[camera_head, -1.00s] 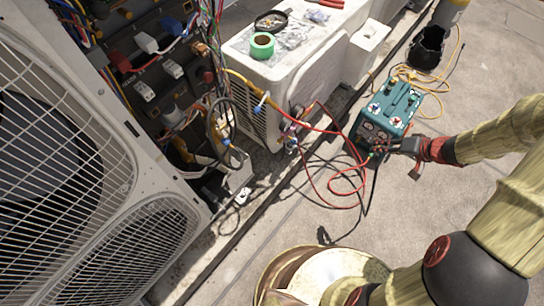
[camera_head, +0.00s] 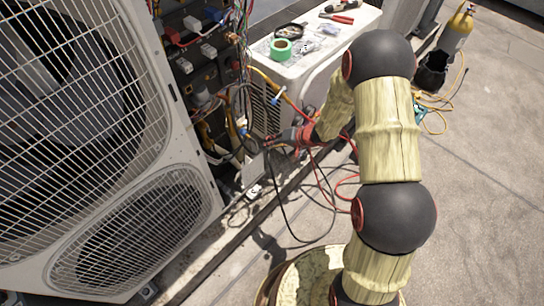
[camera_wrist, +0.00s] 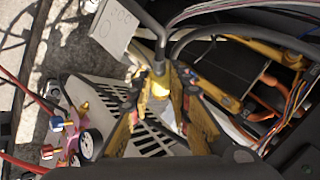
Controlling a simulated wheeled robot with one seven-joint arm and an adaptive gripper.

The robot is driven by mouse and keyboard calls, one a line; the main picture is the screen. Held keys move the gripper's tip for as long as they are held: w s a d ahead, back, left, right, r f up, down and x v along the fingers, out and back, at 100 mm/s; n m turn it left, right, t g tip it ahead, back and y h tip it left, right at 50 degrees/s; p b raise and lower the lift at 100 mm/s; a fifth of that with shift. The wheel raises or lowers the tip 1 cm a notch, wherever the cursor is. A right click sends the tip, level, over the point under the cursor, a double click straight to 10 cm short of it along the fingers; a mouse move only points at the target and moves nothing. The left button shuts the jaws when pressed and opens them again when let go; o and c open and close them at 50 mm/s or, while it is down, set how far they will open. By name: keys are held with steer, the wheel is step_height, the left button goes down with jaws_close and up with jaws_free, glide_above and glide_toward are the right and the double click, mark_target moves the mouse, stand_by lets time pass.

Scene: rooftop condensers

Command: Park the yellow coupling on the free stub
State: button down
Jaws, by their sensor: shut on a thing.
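My gripper (camera_head: 272,142) is low in front of the open side of the large condenser (camera_head: 194,190). In the wrist view my gripper (camera_wrist: 162,98) has its fingers closed around a small yellow coupling (camera_wrist: 159,88), with a dark hose (camera_wrist: 157,62) leading up from it. The coupling is too small to make out in the head view. Behind it in the wrist view are a slotted pale panel (camera_wrist: 147,138) and the wiring bay. I cannot pick out the free stub for certain in either view.
A gauge manifold (camera_wrist: 76,130) with red hoses stands close by at lower left in the wrist view. A white unit (camera_head: 350,32) carries green tape (camera_head: 281,48) and tools. A black hose (camera_head: 290,225) loops on the ground. My arm hides most of the teal machine (camera_head: 418,112).

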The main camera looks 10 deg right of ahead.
steer(key=w+a+f+m+t+h, duration=0.1)
steer(key=w+f+m+t, duration=0.2)
steer(key=w+f+m, duration=0.35)
steer(key=d+f+m+t+h, duration=0.3)
steer(key=d+f, duration=0.5)
steer(key=f, duration=0.1)
steer(key=shift+w+d+f+m+t+b, duration=0.15)
steer(key=shift+w+f+m+t+b, duration=0.1)
steer(key=shift+w+m+t+b, duration=0.15)
steer(key=shift+w+d, duration=0.85)
steer(key=shift+d, duration=0.25)
stand_by(2.3)
steer(key=c, duration=1.6)
jaws_free()
steer(key=shift+s, duration=0.1)
steer(key=shift+s+a+p, duration=0.2)
steer(key=shift+s+a, duration=0.5)
steer(key=shift+a, duration=0.3)
steer(key=shift+s+a+p, duration=0.2)
steer(key=shift+s+a, duration=0.55)
steer(key=shift+a, duration=0.25)
steer(key=shift+s+a+p, duration=0.2)
steer(key=shift+s+a, duration=0.5)
steer(key=shift+a, duration=0.3)
